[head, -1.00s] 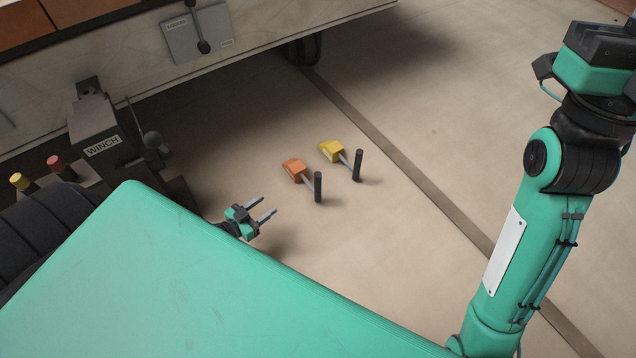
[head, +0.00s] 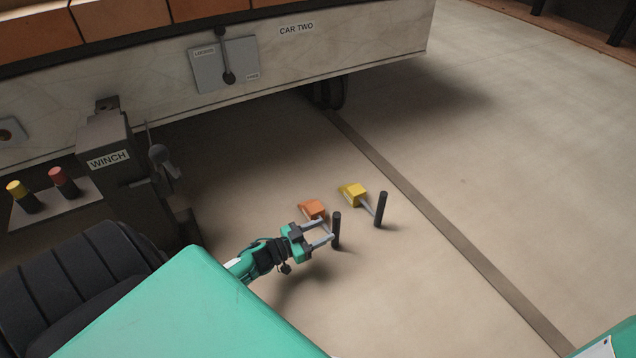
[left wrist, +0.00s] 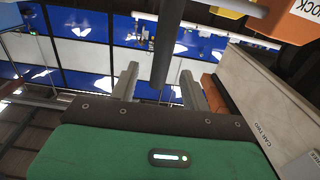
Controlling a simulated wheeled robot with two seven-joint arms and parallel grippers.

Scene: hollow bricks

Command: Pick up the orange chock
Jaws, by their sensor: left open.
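The orange chock (head: 313,209) lies on the floor, a block with a rod leading to an upright black handle (head: 337,231). My left gripper (head: 327,229) is open at that handle, its fingertips pointing right. In the left wrist view the black handle (left wrist: 168,45) shows between the two open fingers (left wrist: 158,85); I cannot tell whether either finger touches it. The orange chock (left wrist: 292,20), with a white label, is at the top right of that view. My right gripper is not in view.
A yellow chock (head: 354,194) with its own black handle (head: 381,209) lies just right of the orange one. The winch (head: 108,150) and the side of car two (head: 300,55) stand behind and left. The floor to the right is clear apart from a dark strip (head: 430,228).

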